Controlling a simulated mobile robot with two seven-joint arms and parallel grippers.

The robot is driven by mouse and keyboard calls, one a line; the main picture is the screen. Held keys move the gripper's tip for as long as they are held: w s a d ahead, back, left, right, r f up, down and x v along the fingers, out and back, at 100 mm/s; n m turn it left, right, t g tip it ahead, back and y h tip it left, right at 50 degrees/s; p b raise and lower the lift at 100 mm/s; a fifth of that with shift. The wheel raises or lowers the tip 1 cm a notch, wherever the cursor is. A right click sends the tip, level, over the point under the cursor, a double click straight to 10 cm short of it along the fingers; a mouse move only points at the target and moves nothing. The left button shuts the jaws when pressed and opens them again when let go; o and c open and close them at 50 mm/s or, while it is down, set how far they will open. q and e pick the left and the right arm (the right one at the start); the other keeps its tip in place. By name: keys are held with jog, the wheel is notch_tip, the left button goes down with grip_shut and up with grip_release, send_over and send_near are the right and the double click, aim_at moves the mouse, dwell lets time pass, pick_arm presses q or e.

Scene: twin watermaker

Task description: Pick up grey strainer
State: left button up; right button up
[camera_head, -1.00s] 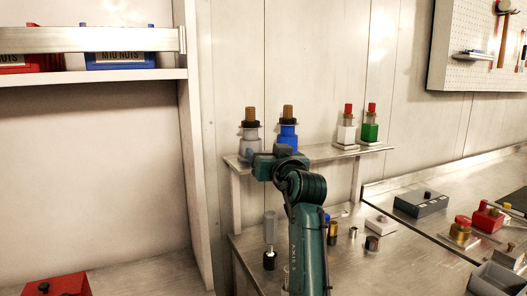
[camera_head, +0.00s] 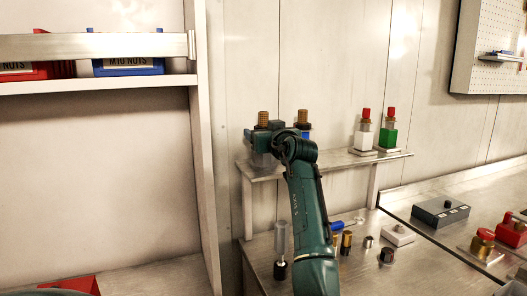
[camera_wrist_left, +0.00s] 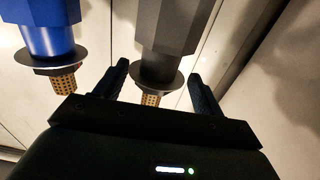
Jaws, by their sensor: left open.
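The grey strainer (camera_head: 261,160) stands on the raised metal shelf, its brass top (camera_head: 263,118) showing above my left gripper (camera_head: 265,138). In the left wrist view, which looks upside down, the grey strainer (camera_wrist_left: 172,28) looks dark, with a black disc and brass mesh end. My left gripper (camera_wrist_left: 160,90) is open, with one finger on each side of the strainer's disc and brass end. I cannot tell whether the fingers touch it. My right gripper is not in view.
The blue strainer (camera_head: 303,118) stands close to the right, partly behind my arm; it also shows in the left wrist view (camera_wrist_left: 50,35). White (camera_head: 364,138) and green (camera_head: 388,136) red-topped items stand farther right on the shelf (camera_head: 345,162). Small parts lie on the bench below.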

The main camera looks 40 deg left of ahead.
pick_arm(q)
jog(key=p+x, duration=0.1)
jog(key=x, duration=0.3)
jog(key=shift+w+d, duration=0.15)
grip_shut()
dwell(0.5)
jog(key=shift+r, duration=0.2)
